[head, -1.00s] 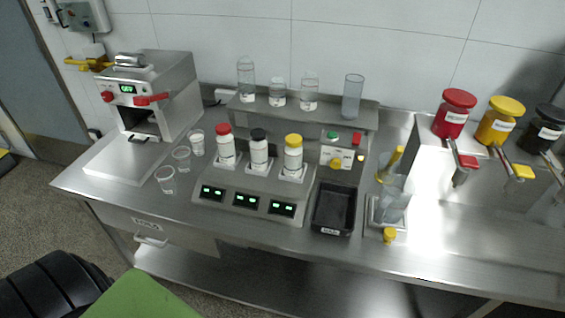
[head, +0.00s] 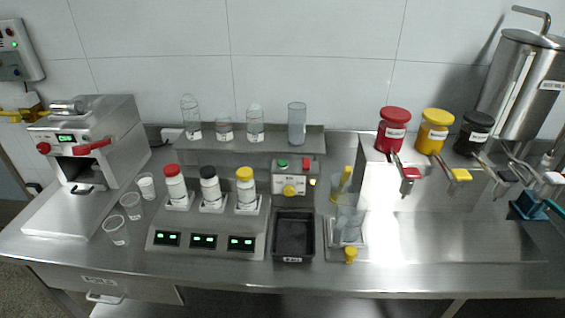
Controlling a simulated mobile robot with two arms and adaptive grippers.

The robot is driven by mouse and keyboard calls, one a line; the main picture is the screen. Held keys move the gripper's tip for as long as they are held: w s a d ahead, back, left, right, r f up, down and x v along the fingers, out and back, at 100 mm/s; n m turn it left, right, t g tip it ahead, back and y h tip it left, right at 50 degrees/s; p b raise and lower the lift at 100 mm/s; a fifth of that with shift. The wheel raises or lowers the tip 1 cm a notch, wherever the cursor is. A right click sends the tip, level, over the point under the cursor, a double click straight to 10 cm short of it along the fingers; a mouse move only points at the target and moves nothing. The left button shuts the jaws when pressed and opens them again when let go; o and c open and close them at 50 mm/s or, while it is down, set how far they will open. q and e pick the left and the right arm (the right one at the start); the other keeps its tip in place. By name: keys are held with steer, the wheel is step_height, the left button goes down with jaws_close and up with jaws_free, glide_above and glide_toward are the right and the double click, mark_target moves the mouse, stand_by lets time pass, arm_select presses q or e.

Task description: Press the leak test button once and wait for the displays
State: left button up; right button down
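A small control box (head: 285,180) stands at the back of the bench, right of the bottles. It has a green button (head: 282,163), a red button (head: 307,164) and a yellow knob (head: 290,190). Its label is too small to read, so I cannot tell which is the leak test button. A small yellow light glows at its right side. Three dark displays, left (head: 167,239), middle (head: 203,241) and right (head: 241,243), show small green marks on the sloped front of the steel station. Neither of my grippers is in view.
Bottles with red (head: 175,190), black (head: 210,190) and yellow (head: 246,192) caps stand behind the displays. A black tray (head: 293,237) lies in front of the box. A clear cylinder (head: 347,222) stands right of it. Clear cups (head: 132,206) stand left. The front bench strip is clear.

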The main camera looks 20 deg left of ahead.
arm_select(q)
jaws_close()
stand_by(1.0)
